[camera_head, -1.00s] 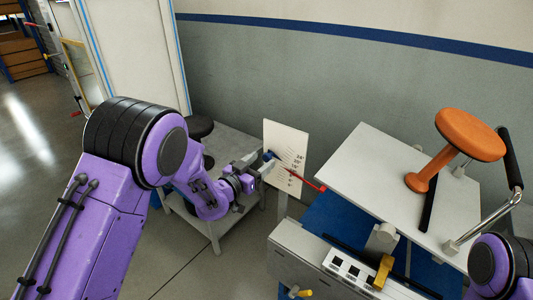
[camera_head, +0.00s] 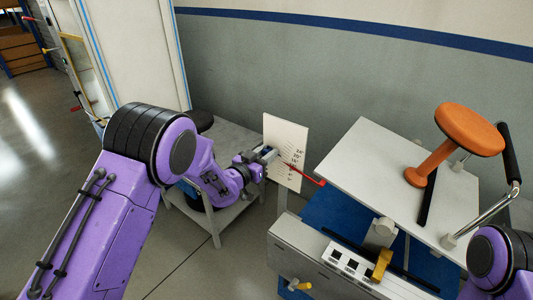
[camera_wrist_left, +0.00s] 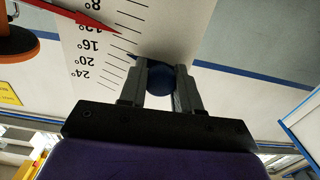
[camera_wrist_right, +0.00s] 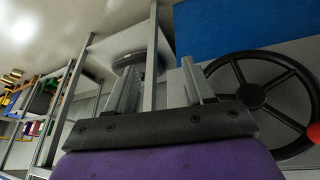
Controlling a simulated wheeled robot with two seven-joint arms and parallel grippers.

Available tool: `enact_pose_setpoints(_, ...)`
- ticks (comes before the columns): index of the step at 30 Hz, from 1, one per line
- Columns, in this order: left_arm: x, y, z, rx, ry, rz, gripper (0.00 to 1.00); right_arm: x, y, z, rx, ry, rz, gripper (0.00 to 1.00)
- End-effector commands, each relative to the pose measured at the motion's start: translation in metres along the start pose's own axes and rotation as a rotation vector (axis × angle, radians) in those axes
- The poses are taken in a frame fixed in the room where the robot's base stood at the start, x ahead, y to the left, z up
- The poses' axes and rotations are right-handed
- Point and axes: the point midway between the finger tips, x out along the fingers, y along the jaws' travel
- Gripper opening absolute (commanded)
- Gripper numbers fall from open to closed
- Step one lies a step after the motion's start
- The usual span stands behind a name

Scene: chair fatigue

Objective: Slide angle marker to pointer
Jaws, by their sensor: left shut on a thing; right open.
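A white scale board (camera_head: 293,140) with printed marks stands upright behind the bench in the head view. A red pointer (camera_head: 308,176) crosses its front. In the left wrist view the pointer's tip (camera_wrist_left: 92,20) lies near the 12 mark. My left gripper (camera_wrist_left: 160,76), also at the board in the head view (camera_head: 271,153), is shut on this knob. My right gripper (camera_wrist_right: 162,85) is open and empty in the right wrist view.
An orange stool (camera_head: 468,130) stands on a tilted white panel (camera_head: 375,165) at the right. A grey test bench (camera_head: 300,255) is in front. A grey low table (camera_head: 232,145) is behind my left arm. A black handwheel (camera_wrist_right: 262,98) is right of my right gripper.

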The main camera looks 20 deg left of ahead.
Motion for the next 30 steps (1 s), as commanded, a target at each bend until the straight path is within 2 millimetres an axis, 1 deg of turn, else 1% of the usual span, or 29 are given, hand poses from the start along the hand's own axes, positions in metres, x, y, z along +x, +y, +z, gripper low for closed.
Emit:
enact_pose_setpoints(1,0.0,-0.002,0.014,-0.02,0.001,-0.002,0.0,0.011,-0.001,0.004,0.0,0.0,0.0,0.53)
enact_pose_setpoints(3,0.0,-0.004,0.021,-0.041,0.0,-0.001,0.0,0.015,-0.001,0.006,0.0,0.0,0.0,0.53)
enact_pose_setpoints(11,0.0,-0.004,0.018,-0.045,0.0,0.0,0.0,0.012,-0.001,0.005,0.0,0.0,0.0,0.53)
enact_pose_setpoints(12,0.0,-0.004,0.018,-0.045,0.0,0.0,0.45,0.012,-0.001,0.005,0.0,0.0,0.0,0.53)
enact_pose_setpoints(13,0.0,-0.004,0.018,-0.045,0.0,0.0,0.55,0.012,-0.001,0.005,0.0,0.0,0.0,0.53)
enact_pose_setpoints(14,0.0,-0.004,0.018,-0.045,0.0,0.0,0.58,0.011,-0.001,0.005,0.0,0.0,0.0,0.53)
enact_pose_setpoints(23,-0.003,-0.004,0.018,-0.044,0.0,0.0,0.58,0.013,-0.001,0.005,0.0,0.0,0.0,0.53)
enact_pose_setpoints(26,-0.016,-0.004,0.019,-0.046,-0.001,-0.001,0.58,0.017,-0.002,0.007,0.0,0.0,0.0,0.53)
enact_pose_setpoints(29,-0.039,-0.005,0.02,-0.046,0.0,-0.002,0.58,0.023,-0.002,0.009,0.0,0.0,0.0,0.53)
enact_pose_setpoints(30,-0.05,-0.005,0.021,-0.046,-0.002,-0.002,0.58,0.025,-0.002,0.01,0.0,0.0,0.0,0.53)
